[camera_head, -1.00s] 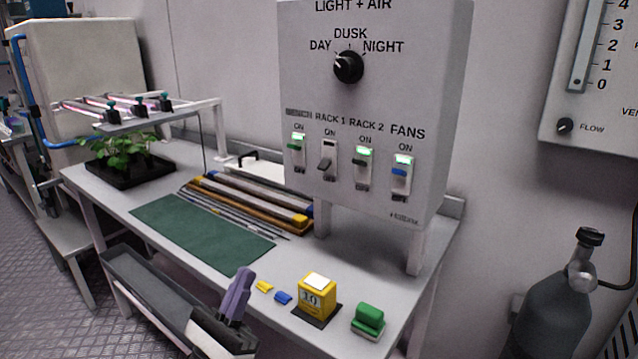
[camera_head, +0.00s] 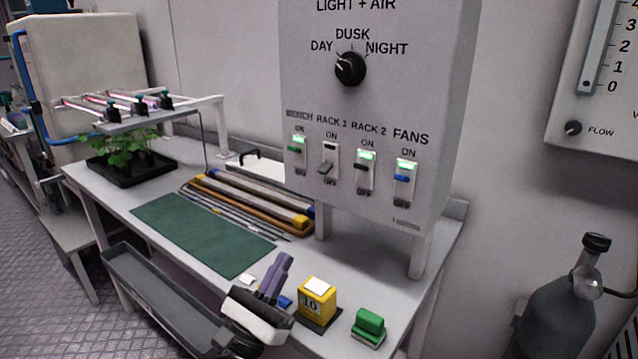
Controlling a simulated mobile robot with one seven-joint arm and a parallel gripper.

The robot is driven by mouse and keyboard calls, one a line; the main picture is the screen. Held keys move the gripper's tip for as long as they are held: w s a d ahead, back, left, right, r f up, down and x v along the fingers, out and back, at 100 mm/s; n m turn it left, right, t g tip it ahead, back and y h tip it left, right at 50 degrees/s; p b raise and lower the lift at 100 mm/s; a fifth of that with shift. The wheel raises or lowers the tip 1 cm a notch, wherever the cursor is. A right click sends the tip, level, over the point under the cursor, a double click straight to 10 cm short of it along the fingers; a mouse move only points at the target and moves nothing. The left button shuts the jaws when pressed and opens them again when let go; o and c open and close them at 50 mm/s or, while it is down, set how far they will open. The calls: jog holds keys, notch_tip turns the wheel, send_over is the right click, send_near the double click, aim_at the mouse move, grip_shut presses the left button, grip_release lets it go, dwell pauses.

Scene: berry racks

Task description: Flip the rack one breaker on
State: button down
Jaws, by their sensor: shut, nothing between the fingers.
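The light and air panel (camera_head: 380,110) stands on legs at the back of the bench. Its RACK 1 breaker (camera_head: 327,167) is second from the left, with its grey lever down and its indicator window dark. The BENCH breaker (camera_head: 298,150), RACK 2 breaker (camera_head: 363,168) and FANS breaker (camera_head: 404,178) show lit green windows. My gripper (camera_head: 283,265), with purple fingers, is shut and empty, pointing up over the front edge of the bench. It is below the panel and well apart from the breakers.
A yellow block marked 10 (camera_head: 318,300) and a green-handled item (camera_head: 368,326) stand right of my gripper. A blue piece (camera_head: 285,301) lies close by it. A green mat (camera_head: 200,232), rods and a potted plant (camera_head: 127,155) are to the left. Space before the breakers is clear.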

aim_at(325, 168)
jog(key=p+x, duration=0.5)
jog(key=x, duration=1)
jog(key=shift+r+p, duration=0.1)
jog(key=shift+p, duration=0.25)
jog(key=shift+r+p, duration=0.1)
jog(key=shift+p, duration=0.2)
jog(key=shift+s+g, duration=0.1)
jog(key=shift+g, duration=0.2)
